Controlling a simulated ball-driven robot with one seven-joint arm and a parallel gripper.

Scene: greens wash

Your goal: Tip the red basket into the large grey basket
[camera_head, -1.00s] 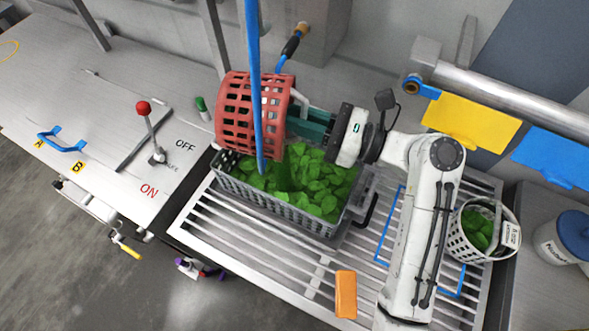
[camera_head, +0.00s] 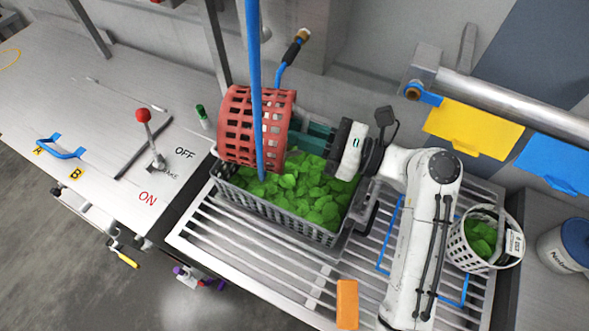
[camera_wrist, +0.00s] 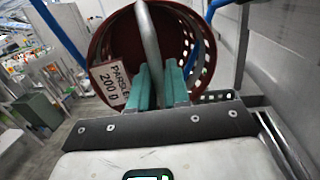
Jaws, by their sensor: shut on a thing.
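The red basket (camera_head: 238,125) is held on its side above the left end of the large grey basket in the head view. My gripper (camera_head: 312,137) is shut on its handle. In the wrist view the teal fingers (camera_wrist: 162,86) close on the grey handle, and the red basket (camera_wrist: 109,38) carries a "PARSLEY 200 g" tag. The part of its inside that shows looks empty. The large grey basket (camera_head: 270,216) stands on the slatted rack with green leaves (camera_head: 318,192) spread inside it. The red basket and blue hose hide its far left part.
A blue hose (camera_head: 254,60) hangs in front of the red basket. A white basket of leaves (camera_head: 464,252) stands right of my arm. An orange block (camera_head: 347,303) lies on the rack (camera_head: 215,243). A red-knobbed lever (camera_head: 143,116) is on the left counter.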

